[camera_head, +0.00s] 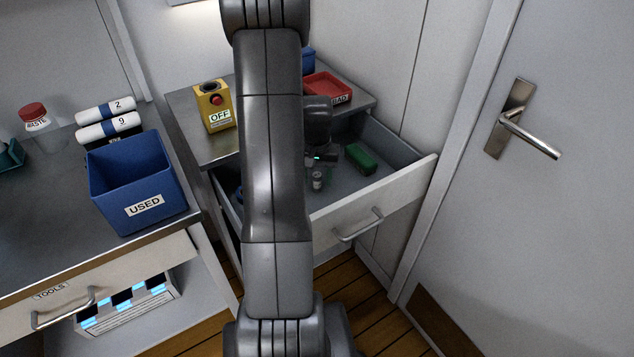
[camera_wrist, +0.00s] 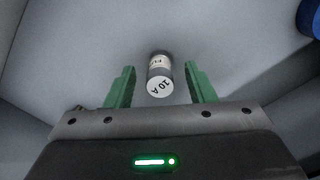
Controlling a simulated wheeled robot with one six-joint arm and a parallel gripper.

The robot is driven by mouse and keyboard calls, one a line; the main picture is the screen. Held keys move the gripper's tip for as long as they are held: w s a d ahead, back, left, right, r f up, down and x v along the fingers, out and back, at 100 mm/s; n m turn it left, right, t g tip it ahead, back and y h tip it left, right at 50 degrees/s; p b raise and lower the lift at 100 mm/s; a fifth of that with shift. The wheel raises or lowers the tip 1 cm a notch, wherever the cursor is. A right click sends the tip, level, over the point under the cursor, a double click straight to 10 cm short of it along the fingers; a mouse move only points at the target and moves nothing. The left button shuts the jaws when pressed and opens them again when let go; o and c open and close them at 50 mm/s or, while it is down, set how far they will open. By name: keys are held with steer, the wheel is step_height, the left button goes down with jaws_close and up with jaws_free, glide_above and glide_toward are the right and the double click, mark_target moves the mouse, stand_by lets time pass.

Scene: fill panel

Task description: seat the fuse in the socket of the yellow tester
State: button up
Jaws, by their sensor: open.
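My gripper is open. In the head view the fuse (camera_head: 317,180) is inside the open drawer (camera_head: 345,193), just below my gripper (camera_head: 318,162). The yellow tester (camera_head: 214,106) stands on the cabinet top left of my arm. It has a red button, an "OFF" label and a dark round opening on top.
A green object (camera_head: 361,157) lies in the drawer, right of my gripper. A red tray (camera_head: 327,88) is on the cabinet top behind. A blue "USED" bin (camera_head: 136,182) stands on the left counter. A door (camera_head: 560,220) is at the right.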

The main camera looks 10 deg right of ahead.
jaws_close()
steer(key=shift+r, duration=0.1)
